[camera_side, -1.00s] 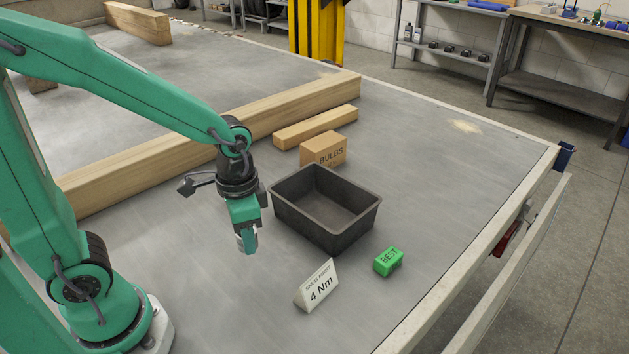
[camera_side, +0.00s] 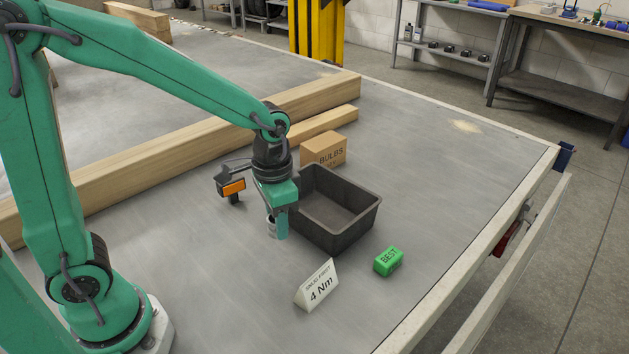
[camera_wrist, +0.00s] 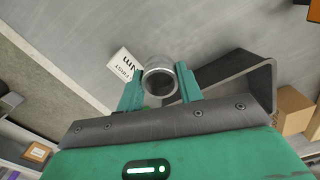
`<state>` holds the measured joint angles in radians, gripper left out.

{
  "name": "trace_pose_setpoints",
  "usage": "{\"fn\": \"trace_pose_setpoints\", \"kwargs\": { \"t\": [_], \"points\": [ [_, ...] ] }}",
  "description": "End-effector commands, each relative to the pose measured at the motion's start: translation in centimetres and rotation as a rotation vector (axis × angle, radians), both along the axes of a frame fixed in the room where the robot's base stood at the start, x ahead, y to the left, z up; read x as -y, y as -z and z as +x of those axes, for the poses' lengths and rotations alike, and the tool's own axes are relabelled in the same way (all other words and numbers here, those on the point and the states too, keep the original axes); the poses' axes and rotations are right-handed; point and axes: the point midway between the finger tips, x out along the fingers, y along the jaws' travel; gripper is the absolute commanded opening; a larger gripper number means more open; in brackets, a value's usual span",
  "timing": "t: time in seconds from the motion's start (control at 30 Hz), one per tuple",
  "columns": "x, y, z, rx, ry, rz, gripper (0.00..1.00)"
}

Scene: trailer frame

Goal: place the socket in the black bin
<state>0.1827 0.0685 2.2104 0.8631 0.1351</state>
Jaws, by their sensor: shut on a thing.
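My gripper (camera_side: 277,226) is shut on the socket (camera_side: 271,228), a short silvery ring-shaped piece. In the wrist view the socket (camera_wrist: 160,80) sits between the two green fingers, its round opening visible. The black bin (camera_side: 338,215) stands on the table just right of my gripper, open at the top and with a bare floor. In the side view my gripper is in front of the bin's left end and overlaps its left wall. In the wrist view the bin (camera_wrist: 240,80) lies to the right of the fingers, partly hidden by my gripper.
A cardboard box marked BULBS (camera_side: 324,151) stands behind the bin. A white 4 Nm sign (camera_side: 317,287) stands in front of it, and a green BEST block (camera_side: 388,261) lies to its right. Wooden beams (camera_side: 200,146) run behind. The table's right side is clear.

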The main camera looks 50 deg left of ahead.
Motion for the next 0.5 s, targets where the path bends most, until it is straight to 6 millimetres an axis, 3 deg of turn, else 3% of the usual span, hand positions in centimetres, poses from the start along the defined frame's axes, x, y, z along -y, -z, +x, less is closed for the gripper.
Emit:
{"fn": "trace_pose_setpoints", "kwargs": {
  "t": [0.3,0.5],
  "points": [
    [2.7,-0.2,6.8,0.0,-0.086,0.0,0.1],
    [4.1,0.1,9.8,0.0,-0.13,0.0,0.1]
  ]
}}
